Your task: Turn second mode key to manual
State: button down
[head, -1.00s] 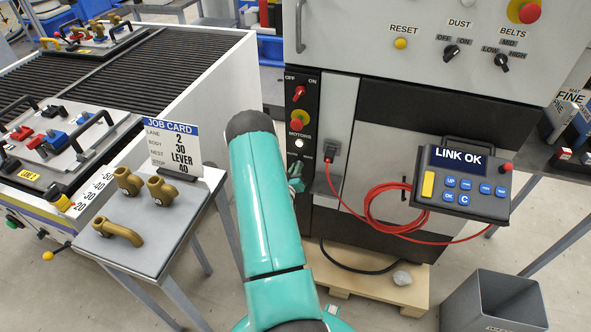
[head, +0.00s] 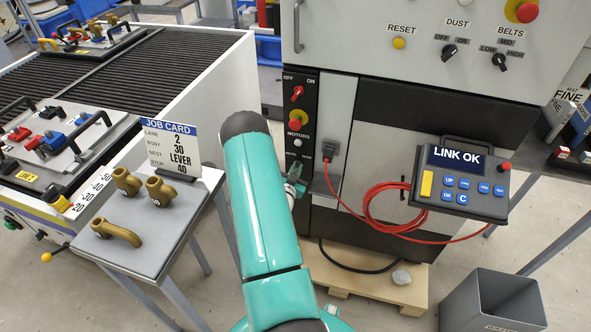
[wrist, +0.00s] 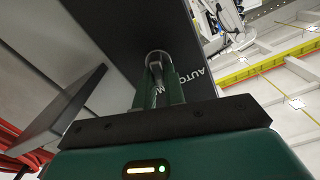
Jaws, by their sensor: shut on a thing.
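My gripper (wrist: 157,88) is shut on a metal mode key (wrist: 156,64) at a round lock on a dark panel, in the wrist view. Which label the key points at I cannot tell. In the head view, my gripper (head: 294,188) is at the lower part of the black switch panel (head: 300,78), beside my teal arm. The key is hidden there.
A red switch (head: 297,93) and a red-and-yellow knob (head: 295,124) sit higher on the panel. A red cable (head: 370,215) hangs to the right, near a pendant reading LINK OK (head: 461,180). A small table with brass fittings (head: 160,190) and a job card stands left.

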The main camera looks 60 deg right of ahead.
jog(key=shift+s+m, duration=0.1)
jog(key=shift+m, duration=1.1)
jog(key=c, duration=1.5)
grip_release()
jog(key=shift+a, duration=0.1)
jog(key=a, duration=0.4)
jog(key=s+a, duration=0.1)
jog(key=a, duration=0.4)
jog(key=s+a, duration=0.1)
jog(key=a, duration=0.3)
jog(key=shift+s+a, duration=0.1)
jog(key=shift+a, duration=0.1)
